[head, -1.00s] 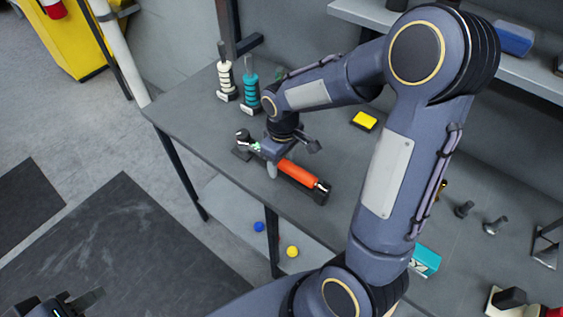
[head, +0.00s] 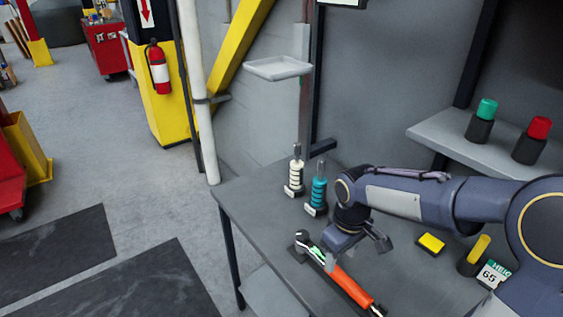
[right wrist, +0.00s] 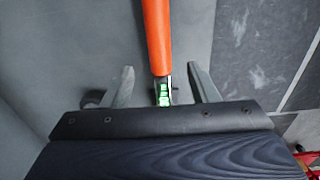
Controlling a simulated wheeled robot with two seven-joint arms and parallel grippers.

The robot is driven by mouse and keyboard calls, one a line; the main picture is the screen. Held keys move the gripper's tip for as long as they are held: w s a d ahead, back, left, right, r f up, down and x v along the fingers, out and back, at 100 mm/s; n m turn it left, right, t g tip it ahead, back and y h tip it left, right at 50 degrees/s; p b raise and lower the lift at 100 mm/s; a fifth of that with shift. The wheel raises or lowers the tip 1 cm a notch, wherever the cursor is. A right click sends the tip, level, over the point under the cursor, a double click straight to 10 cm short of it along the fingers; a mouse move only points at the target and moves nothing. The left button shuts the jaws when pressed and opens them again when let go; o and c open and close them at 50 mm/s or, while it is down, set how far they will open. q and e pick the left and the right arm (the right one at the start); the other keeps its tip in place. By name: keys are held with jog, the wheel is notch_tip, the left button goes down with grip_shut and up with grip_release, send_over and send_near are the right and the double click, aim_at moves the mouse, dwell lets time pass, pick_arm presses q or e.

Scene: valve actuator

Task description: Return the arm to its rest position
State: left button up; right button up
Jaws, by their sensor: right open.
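An orange-handled tool (head: 351,286) with a dark, wrench-like head and a green part lies along the table. My right gripper (head: 356,250) is at the head end of the tool, pointing down. In the right wrist view its open fingers (right wrist: 165,88) stand on either side of the tool. The orange handle (right wrist: 156,35) runs up from between them, with gaps on both sides. My right arm reaches in from the right over the table. My left gripper is not in view.
The grey table (head: 262,222) holds a white ringed post (head: 296,174), a teal ringed post (head: 318,192), a yellow block (head: 431,243) and a yellow-topped cylinder (head: 478,252). A shelf (head: 445,136) is behind at right. Floor at left is open.

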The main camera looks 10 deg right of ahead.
jog(key=s+a+r+m+t+y, duration=0.1)
jog(key=s+a+r+m+t, duration=0.1)
jog(key=s, duration=0.6)
jog(key=s+a+r+m+t+y, duration=0.2)
jog(key=s+r+m+t, duration=0.1)
jog(key=s, duration=0.5)
jog(key=shift+s+a+m+y, duration=0.15)
jog(key=shift+s+m+y, duration=0.15)
jog(key=shift+m, duration=0.4)
